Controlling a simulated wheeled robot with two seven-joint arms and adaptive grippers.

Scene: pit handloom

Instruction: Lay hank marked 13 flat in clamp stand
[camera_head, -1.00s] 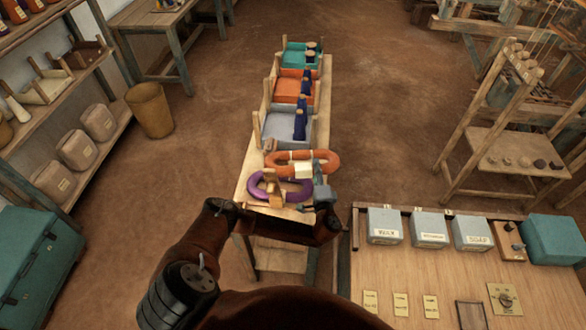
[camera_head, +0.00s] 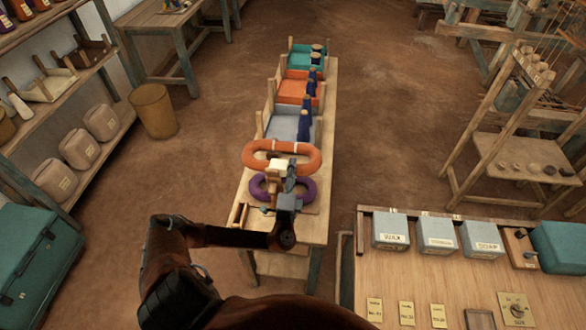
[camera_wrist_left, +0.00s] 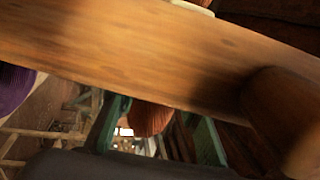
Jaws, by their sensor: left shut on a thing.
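An orange hank (camera_head: 300,149) with pale bands is held raised above the near end of the narrow bench. A pale block or tag (camera_head: 276,165) shows at its near side; no number is readable. My left gripper (camera_head: 287,176) is shut on the orange hank at its near side. A purple hank (camera_head: 309,189) lies below, around wooden parts that may be the clamp stand (camera_head: 270,188), mostly hidden by my gripper. In the left wrist view a wooden bar (camera_wrist_left: 120,55) crosses close up, with orange yarn (camera_wrist_left: 150,118) between teal fingers and purple yarn (camera_wrist_left: 14,85) at left.
Grey (camera_head: 284,128), orange (camera_head: 292,91) and teal (camera_head: 300,58) trays stand farther along the bench, with dark blue items at their right. A table (camera_head: 400,270) with grey boxes stands at right.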

